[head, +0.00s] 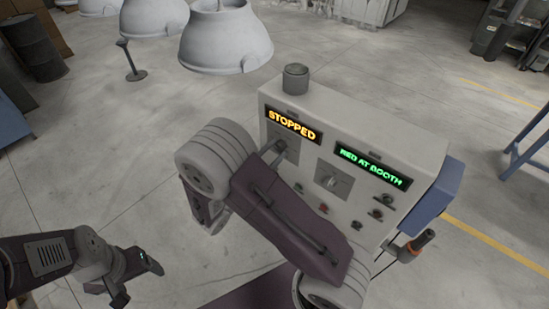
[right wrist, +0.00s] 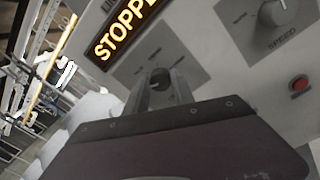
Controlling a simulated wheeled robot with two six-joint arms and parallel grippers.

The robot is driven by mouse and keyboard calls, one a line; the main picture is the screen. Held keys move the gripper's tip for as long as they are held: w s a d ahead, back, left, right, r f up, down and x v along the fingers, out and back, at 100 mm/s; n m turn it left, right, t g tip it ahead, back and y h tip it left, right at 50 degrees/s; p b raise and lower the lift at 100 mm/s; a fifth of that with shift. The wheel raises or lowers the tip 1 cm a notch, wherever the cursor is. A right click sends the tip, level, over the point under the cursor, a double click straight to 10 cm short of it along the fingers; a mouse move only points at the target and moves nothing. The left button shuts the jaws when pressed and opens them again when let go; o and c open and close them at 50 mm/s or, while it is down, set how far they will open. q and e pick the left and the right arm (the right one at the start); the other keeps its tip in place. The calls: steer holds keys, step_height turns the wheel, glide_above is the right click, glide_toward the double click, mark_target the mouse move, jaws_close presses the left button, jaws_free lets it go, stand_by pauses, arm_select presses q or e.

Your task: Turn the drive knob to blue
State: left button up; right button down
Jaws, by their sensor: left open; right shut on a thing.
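The control box (head: 350,130) has an amber display (head: 293,124) reading STOPPED and a green one (head: 373,166) reading RED AT BOOTH. Under the amber display is a dark knob on a grey plate, which I take to be the drive knob (right wrist: 161,76); my right arm largely covers it in the head view. My right gripper (right wrist: 163,92) is shut on this knob, one finger on each side. The knob's pointer and plate labels are hard to read. My left gripper (head: 118,296) is open and empty at the lower left, well away from the box.
A second knob, marked SPEED (right wrist: 277,13), sits to the right on its own plate (head: 333,180). Several small buttons lie below it, one red button (right wrist: 299,84) among them. White hoods (head: 225,38) hang at the upper left. An orange-handled tool (head: 422,240) hangs at the box's right side.

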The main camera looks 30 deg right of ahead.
steer(key=m+b, duration=0.3)
steer(key=f+m+b, duration=0.1)
steer(key=m+b, duration=0.2)
steer(key=b, duration=0.1)
steer(key=shift+b, duration=0.3)
steer(key=shift+r+m+b, duration=0.2)
steer(key=shift+m+b, duration=1)
steer(key=shift+b, duration=0.15)
steer(key=c, duration=1.1)
jaws_free()
steer(key=shift+r, duration=0.1)
steer(key=shift+w, duration=0.1)
